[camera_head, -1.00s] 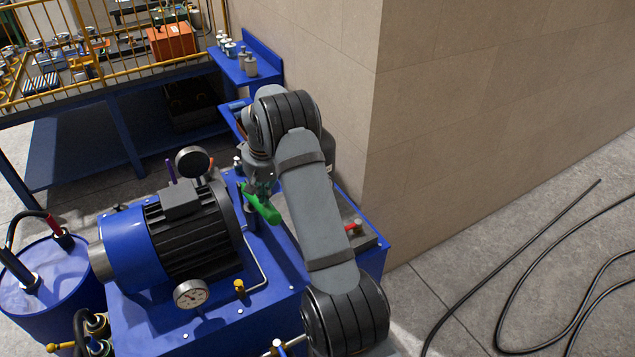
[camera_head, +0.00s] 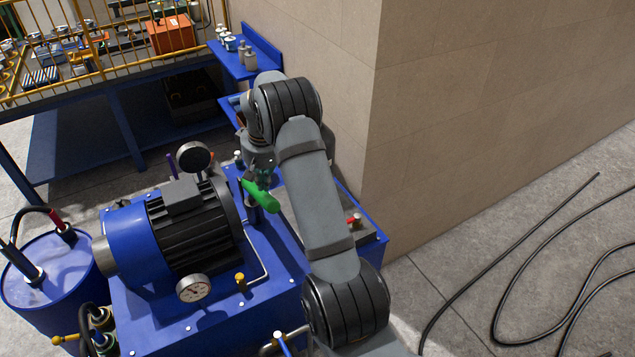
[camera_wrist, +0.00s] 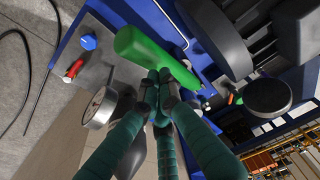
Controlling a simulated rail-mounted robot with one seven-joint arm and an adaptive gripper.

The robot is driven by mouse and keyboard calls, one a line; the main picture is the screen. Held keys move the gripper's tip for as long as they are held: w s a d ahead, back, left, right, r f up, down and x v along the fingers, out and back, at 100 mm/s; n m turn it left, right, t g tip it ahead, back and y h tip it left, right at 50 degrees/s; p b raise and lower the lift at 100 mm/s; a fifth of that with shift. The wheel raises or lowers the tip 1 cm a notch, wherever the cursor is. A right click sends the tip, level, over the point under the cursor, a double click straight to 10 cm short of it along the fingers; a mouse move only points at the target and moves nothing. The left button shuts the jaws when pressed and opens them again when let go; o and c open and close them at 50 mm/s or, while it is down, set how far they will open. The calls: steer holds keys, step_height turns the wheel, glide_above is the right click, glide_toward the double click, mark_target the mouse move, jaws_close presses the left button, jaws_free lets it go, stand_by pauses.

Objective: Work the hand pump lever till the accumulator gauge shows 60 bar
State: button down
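The green pump lever handle (camera_head: 259,195) slants over the blue power unit, right of the motor. It shows large in the wrist view (camera_wrist: 150,50). My gripper (camera_head: 262,176) is at the handle's upper side. In the wrist view its teal fingers (camera_wrist: 162,90) converge at the handle and look closed on it; the exact contact is partly hidden. A white-faced gauge (camera_head: 194,288) sits in front of the motor, its reading too small to tell. A second, dark-rimmed gauge (camera_head: 194,156) stands behind the motor, its face unreadable. I cannot tell which is the accumulator's.
The blue motor (camera_head: 140,243) stands close left of the lever. A red-handled valve (camera_head: 353,220) is on the right of the unit. A beige wall (camera_head: 480,100) rises close behind my arm. A black hose (camera_head: 510,260) lies on the floor at right.

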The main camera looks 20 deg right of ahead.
step_height(320, 180, up, 6)
steer(key=p, duration=0.4)
steer(key=shift+f, duration=0.15)
stand_by(0.3)
